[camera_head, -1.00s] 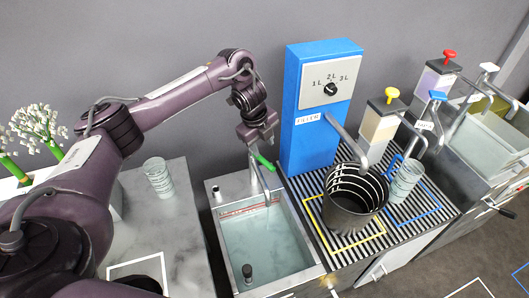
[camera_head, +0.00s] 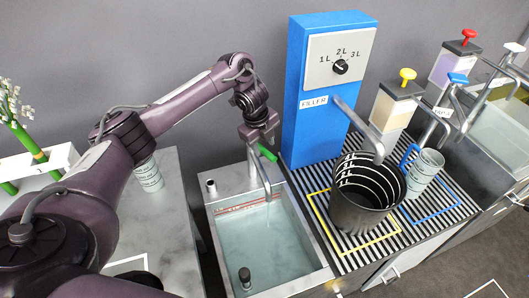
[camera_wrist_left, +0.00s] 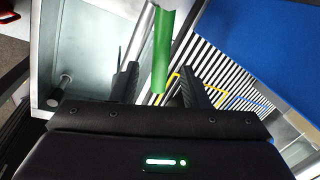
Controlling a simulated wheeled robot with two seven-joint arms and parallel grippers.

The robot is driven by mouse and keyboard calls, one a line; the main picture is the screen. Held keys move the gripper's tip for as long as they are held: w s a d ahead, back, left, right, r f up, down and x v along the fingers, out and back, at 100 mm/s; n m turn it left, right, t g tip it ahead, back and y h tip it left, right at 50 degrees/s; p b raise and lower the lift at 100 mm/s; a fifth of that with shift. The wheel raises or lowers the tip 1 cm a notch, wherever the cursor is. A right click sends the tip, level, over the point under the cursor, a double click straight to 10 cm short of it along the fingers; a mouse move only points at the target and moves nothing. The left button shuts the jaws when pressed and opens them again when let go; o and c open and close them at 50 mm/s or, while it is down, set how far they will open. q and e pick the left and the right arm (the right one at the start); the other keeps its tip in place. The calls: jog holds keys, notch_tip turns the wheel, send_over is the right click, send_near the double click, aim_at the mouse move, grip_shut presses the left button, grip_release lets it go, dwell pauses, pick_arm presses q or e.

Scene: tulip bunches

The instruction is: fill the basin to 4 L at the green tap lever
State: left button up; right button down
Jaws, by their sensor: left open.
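The green tap lever (camera_head: 267,153) sits on top of the grey tap (camera_head: 264,178) at the back of the basin (camera_head: 328,272). My left gripper (camera_head: 262,143) is open at the lever. In the left wrist view the green lever (camera_wrist_left: 162,48) stands between the two spread fingers (camera_wrist_left: 158,88); I cannot tell whether they touch it. A thin stream of water seems to fall from the spout. Pale water (camera_head: 262,250) covers the basin floor, and red marks (camera_head: 248,205) run along the back wall. The exact level is unreadable. My right gripper is out of view.
Right of the basin stand a blue filler (camera_head: 318,125) with a dial, a dark bucket (camera_head: 362,205) on a striped rack, and a cup (camera_head: 424,172). Yellow-topped (camera_head: 398,100) and red-topped (camera_head: 455,60) dispensers stand behind. Another cup (camera_head: 149,175) and flowers (camera_head: 25,135) are at left.

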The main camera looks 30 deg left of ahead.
aim_at(264, 151)
pick_arm(q)
jog(key=shift+w+f, duration=0.15)
jog(key=shift+f, duration=0.5)
jog(key=shift+w+f, duration=0.15)
jog(key=shift+f, duration=0.45)
grip_shut()
